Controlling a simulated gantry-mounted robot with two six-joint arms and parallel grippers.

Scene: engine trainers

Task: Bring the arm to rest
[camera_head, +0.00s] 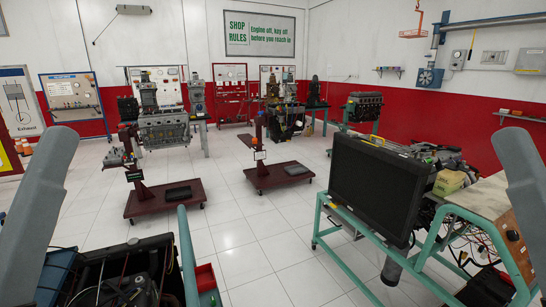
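A grey link of my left arm (42,210) stands tilted at the left edge of the head view. A grey link of my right arm (525,195) stands at the right edge. Neither gripper shows in this view, so whether they are open, shut or holding something is hidden. Nothing is seen touching the visible arm links.
An engine trainer with a black radiator (375,190) on a green frame (350,262) stands close at right. Another engine bay (125,280) is close at lower left. Engines on dark red wheeled stands (165,197) are farther back. White tiled floor (245,240) lies clear between.

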